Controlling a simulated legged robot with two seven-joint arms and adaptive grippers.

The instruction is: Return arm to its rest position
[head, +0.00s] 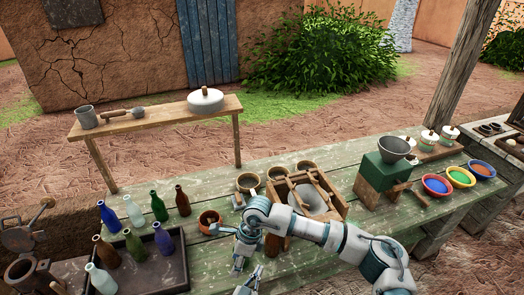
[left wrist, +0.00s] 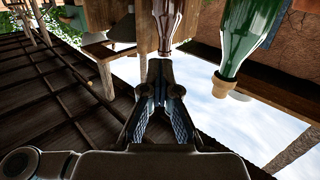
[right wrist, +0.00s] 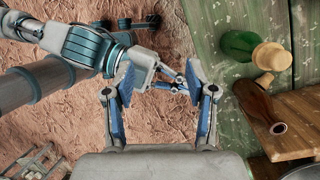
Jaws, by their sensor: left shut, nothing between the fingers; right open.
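My right arm reaches in from the right in the head view, over the front of the green table. Its gripper (head: 240,262) points down near the table's front edge, left of the wooden frame. In the right wrist view the right gripper (right wrist: 160,76) is open, with its fingers spread and nothing held. My left gripper (head: 252,282) shows only partly at the bottom edge of the head view, close to the right one. It also shows beyond the right fingers in the right wrist view. In the left wrist view the left gripper (left wrist: 161,75) is shut and empty.
Several bottles stand around a dark tray (head: 170,268) at left. A clay cup (head: 209,221) and a wooden frame (head: 303,197) are near my right arm. A green block with a grey funnel (head: 395,147) and coloured bowls (head: 460,177) stand right. Bare ground lies before the table.

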